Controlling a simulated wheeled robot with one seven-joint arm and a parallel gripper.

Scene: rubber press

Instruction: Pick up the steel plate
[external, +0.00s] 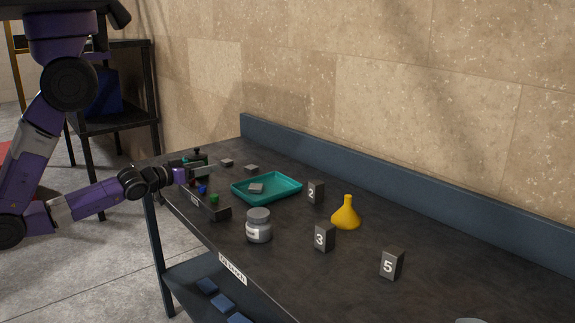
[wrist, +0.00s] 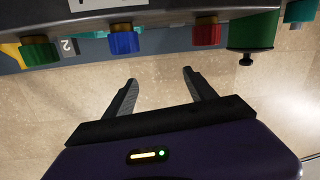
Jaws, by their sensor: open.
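Several small grey plates show in the external view: one plate (external: 256,188) lies in the teal tray (external: 290,194), and two others, a left plate (external: 226,162) and a right plate (external: 251,168), lie on the dark bench behind it. I cannot tell which is the steel one. My gripper (external: 212,169) is at the bench's left end, left of the tray and above the control strip. In the wrist view my gripper (wrist: 160,77) has its fingers spread with nothing between them. No plate shows in the wrist view.
A control strip (external: 222,212) with coloured knobs runs along the bench's front left edge; its blue knob (wrist: 124,42) is close in the wrist view. A grey jar (external: 259,228), yellow funnel (external: 346,216) and numbered blocks (external: 324,238) stand rightward. A blue backboard (external: 400,178) borders the bench.

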